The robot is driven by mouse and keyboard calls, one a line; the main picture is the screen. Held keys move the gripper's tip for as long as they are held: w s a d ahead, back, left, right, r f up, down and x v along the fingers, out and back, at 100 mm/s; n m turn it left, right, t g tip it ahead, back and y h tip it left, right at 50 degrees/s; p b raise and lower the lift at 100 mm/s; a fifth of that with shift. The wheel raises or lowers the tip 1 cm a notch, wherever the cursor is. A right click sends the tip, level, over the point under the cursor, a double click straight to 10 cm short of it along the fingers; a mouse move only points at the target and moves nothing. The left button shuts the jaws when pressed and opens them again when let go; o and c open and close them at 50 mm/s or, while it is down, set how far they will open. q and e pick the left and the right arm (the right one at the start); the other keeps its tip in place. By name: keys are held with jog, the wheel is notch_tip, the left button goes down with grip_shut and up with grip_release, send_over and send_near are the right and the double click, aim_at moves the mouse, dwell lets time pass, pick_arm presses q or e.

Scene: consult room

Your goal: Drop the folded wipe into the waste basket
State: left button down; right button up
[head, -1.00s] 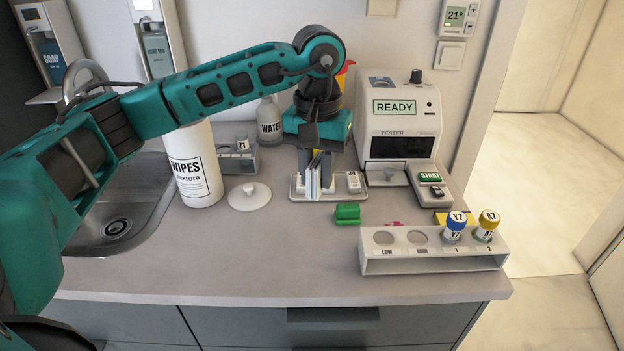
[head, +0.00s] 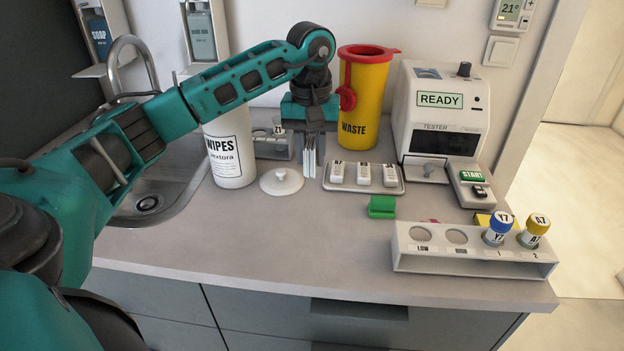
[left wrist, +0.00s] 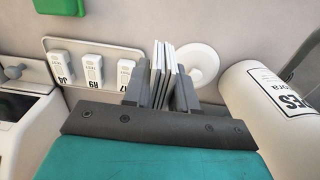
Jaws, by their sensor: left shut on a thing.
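The waste basket (head: 362,102) is yellow with a red rim and the word WASTE. It stands at the back of the counter, open at the top. My left gripper (head: 310,160) points down, left of the basket and below its rim. It is shut on the folded wipe (head: 309,162), which shows as thin white upright layers between the fingers. The wipe also shows in the left wrist view (left wrist: 163,75), between the dark fingers. My right gripper is not in view.
A tray (head: 398,186) with small labelled white pieces lies right of the gripper. A white lid (head: 281,181) and the wipes canister (head: 231,155) stand left. The tester (head: 440,120), green block (head: 382,207) and tube rack (head: 470,262) are to the right. The front counter is bare.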

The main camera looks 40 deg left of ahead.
pick_arm(q)
jog(key=shift+f, duration=3)
jog(key=shift+f, duration=0.1)
jog(key=c, duration=0.9)
grip_release()
